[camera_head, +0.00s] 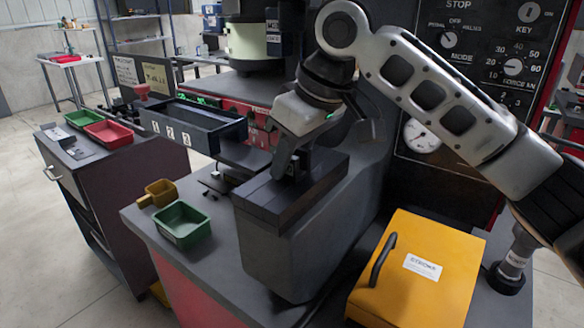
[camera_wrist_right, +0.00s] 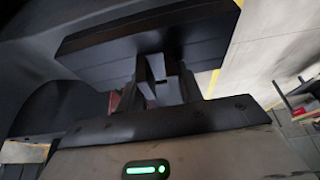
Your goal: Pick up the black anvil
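The black anvil (camera_head: 268,200) appears to be the long dark block lying on top of the grey machine pedestal (camera_head: 290,250) in the head view. My right gripper (camera_head: 287,172) comes down from above, with its fingertips at the middle of the block's top. In the right wrist view the dark block (camera_wrist_right: 105,45) spans the top, and the right gripper's fingers (camera_wrist_right: 165,82) overlap its near edge. The fingers and block are both dark, so I cannot tell whether the fingers are closed on it. My left gripper is not in view.
A yellow lidded box (camera_head: 425,285) stands right of the pedestal. A green tray (camera_head: 183,224) and a small yellow tray (camera_head: 160,192) sit left of it. A dark numbered bin (camera_head: 190,124) stands behind. The control panel (camera_head: 470,70) rises behind my right arm.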

